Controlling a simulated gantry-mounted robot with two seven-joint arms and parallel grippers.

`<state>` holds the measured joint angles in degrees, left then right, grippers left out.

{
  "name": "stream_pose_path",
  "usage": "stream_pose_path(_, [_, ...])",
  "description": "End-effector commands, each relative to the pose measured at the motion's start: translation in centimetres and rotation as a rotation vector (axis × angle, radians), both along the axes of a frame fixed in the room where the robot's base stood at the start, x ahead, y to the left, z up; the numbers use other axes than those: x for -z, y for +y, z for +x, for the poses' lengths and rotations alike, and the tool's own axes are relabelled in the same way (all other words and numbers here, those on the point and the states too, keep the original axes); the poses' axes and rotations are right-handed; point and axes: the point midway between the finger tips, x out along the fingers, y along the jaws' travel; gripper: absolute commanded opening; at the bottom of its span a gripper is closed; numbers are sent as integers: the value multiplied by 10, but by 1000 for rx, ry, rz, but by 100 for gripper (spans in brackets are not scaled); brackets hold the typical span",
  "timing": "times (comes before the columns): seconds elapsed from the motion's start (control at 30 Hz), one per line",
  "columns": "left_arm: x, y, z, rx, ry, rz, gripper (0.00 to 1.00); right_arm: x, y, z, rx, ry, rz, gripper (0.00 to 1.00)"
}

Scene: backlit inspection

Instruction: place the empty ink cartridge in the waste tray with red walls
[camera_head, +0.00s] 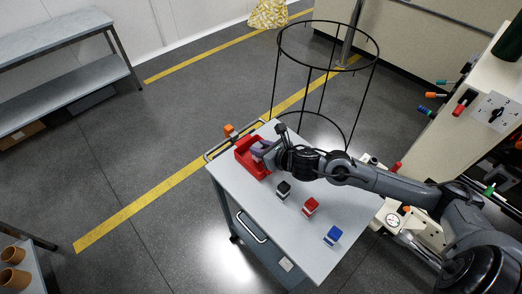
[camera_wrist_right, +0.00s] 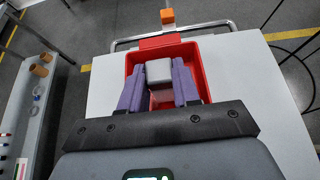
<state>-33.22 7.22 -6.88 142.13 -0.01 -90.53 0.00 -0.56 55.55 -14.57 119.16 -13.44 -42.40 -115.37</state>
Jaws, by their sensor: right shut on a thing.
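The waste tray with red walls (camera_head: 242,163) sits at the far left end of the cart top; it also shows in the right wrist view (camera_wrist_right: 137,62). My right gripper (camera_head: 259,148), with purple fingers, is over the tray. In the right wrist view its fingers (camera_wrist_right: 159,80) are shut on a pale grey block, the empty ink cartridge (camera_wrist_right: 159,71). The cartridge is within the tray's outline, but I cannot tell whether it touches the floor of the tray. In the head view the cartridge is hidden by the gripper. My left gripper is not in view.
Black (camera_head: 284,189), red (camera_head: 310,206) and blue (camera_head: 333,235) cartridges stand in a row on the grey cart top (camera_head: 290,235). An orange block (camera_head: 229,130) is by the cart's handle behind the tray. A black wire hoop frame (camera_head: 323,69) stands beyond the cart.

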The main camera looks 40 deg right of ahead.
Motion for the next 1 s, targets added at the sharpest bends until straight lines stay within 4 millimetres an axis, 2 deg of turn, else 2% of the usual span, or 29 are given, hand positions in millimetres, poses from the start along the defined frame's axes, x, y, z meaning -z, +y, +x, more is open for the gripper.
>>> stream_pose_path(0.07, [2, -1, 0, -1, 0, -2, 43, 6, 0, 0, 0, 0, 0, 2])
stream_pose_path(0.5, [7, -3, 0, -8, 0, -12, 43, 10, 0, 0, -1, -1, -2, 2])
stream_pose_path(0.53, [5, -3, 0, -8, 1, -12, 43, 9, 0, 0, 0, -1, -1, 34])
stream_pose_path(0.67, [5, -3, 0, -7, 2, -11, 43, 9, 0, 0, 0, 0, -1, 54])
stream_pose_path(0.7, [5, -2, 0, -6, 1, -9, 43, 9, 0, 0, 0, 0, -1, 57])
stream_pose_path(1.0, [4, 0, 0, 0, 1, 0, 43, 7, 0, 0, 0, 0, 0, 57])
